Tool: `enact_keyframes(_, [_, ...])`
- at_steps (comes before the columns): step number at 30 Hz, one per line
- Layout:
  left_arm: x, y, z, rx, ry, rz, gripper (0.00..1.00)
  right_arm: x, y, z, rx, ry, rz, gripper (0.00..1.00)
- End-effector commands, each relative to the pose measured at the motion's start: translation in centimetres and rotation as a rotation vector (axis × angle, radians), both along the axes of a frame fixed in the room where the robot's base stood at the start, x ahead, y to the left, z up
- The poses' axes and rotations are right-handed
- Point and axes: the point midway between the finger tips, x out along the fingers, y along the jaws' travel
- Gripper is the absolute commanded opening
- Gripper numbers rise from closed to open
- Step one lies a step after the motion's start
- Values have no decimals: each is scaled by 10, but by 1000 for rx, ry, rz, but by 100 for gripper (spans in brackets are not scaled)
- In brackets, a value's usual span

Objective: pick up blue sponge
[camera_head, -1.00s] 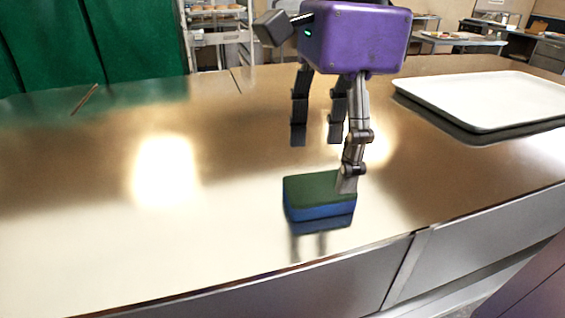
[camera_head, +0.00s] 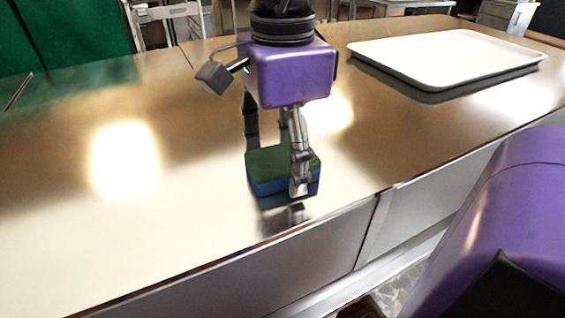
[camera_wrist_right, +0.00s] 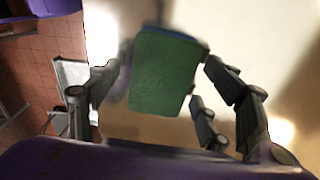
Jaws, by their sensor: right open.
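The blue sponge (camera_head: 268,183) lies flat on the metal counter near its front edge, with a green top and blue sides. My right gripper (camera_head: 276,166) is open and low over the sponge. One finger stands in front of the sponge's near right side, and the other fingers are behind it, partly hidden. In the right wrist view, the sponge's green face (camera_wrist_right: 165,72) shows between the spread fingers of the right gripper (camera_wrist_right: 163,85), with gaps on both sides. My left gripper is in neither view.
A white tray (camera_head: 445,55) lies on the counter at the back right, well clear of the sponge. The shiny counter (camera_head: 190,190) is bare to the left. Its front edge runs close in front of the sponge.

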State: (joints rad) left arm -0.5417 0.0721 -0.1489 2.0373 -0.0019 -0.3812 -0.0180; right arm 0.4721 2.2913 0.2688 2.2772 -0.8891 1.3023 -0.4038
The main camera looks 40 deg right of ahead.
Motion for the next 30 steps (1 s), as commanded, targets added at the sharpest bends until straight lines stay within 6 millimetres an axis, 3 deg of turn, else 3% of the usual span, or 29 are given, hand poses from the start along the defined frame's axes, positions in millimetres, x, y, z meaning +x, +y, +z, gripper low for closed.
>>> enact_keyframes(2, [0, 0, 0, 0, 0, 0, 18, 0, 0, 0, 0, 0, 0, 73])
enact_keyframes(9, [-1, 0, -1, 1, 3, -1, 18, 0, 0, 1, 0, 0, 0, 41])
enact_keyframes(23, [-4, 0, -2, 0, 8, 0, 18, 1, 0, 5, 1, -3, 0, 41])
enact_keyframes(30, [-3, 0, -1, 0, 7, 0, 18, 1, 0, 37, 2, -6, -1, 41])
